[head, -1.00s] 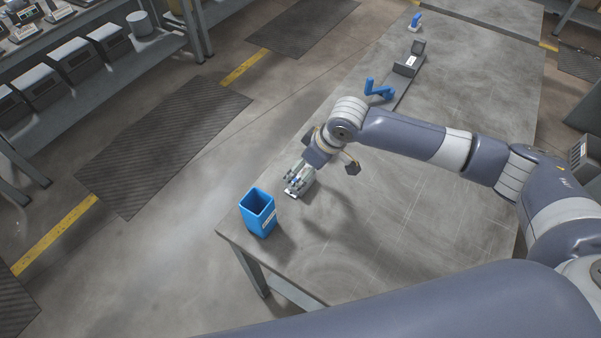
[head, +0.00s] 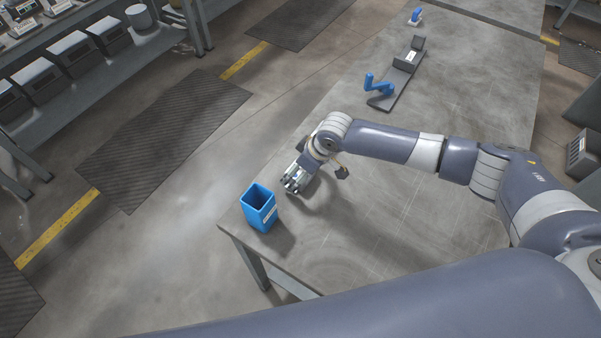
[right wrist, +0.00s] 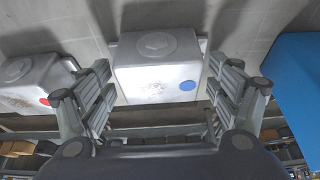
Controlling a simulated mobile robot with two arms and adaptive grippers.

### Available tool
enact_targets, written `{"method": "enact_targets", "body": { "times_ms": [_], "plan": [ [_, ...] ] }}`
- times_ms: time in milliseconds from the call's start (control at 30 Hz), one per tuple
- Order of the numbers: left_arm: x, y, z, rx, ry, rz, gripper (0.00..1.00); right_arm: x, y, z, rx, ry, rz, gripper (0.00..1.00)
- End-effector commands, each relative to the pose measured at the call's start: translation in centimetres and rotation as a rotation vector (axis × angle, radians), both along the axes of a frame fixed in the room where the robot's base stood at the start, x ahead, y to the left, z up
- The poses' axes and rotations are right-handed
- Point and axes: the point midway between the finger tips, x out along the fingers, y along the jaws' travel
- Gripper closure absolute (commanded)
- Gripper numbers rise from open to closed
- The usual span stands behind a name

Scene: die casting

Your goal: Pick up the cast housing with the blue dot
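The cast housing with the blue dot (right wrist: 157,62) is a pale grey metal block in the right wrist view, with the dot on its near face at the right. My right gripper (right wrist: 160,80) is open, with one finger on each side of this housing; I cannot tell if they touch it. A second grey housing with a red dot (right wrist: 32,84) lies to the left. In the head view my right gripper (head: 292,185) is low at the table's left edge and largely hides the housings. My left gripper is not in view.
A blue bin (head: 258,208) stands on the table (head: 440,100) close to my right gripper; it also fills the right of the right wrist view (right wrist: 298,85). A dark fixture with a blue handle (head: 378,86) is farther back. The table's middle is clear.

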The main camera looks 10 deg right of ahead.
Motion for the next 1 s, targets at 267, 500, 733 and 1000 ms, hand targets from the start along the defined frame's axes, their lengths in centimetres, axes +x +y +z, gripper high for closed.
{"method": "enact_targets", "body": {
  "times_ms": [267, 500, 733, 1000],
  "plan": [
    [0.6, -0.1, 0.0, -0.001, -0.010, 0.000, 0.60, 0.1, 0.1, 0.1, 0.002, -0.002, 0.000, 0.78],
    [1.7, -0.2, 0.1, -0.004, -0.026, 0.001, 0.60, 0.1, 0.1, 0.2, 0.002, -0.002, 0.000, 0.78],
    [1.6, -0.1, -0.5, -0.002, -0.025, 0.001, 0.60, 0.1, 0.1, 1.5, 0.004, -0.005, 0.001, 0.78],
    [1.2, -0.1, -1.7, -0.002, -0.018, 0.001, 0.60, -2.7, -0.1, 3.6, 0.002, 0.001, 0.003, 0.78]
  ]
}}
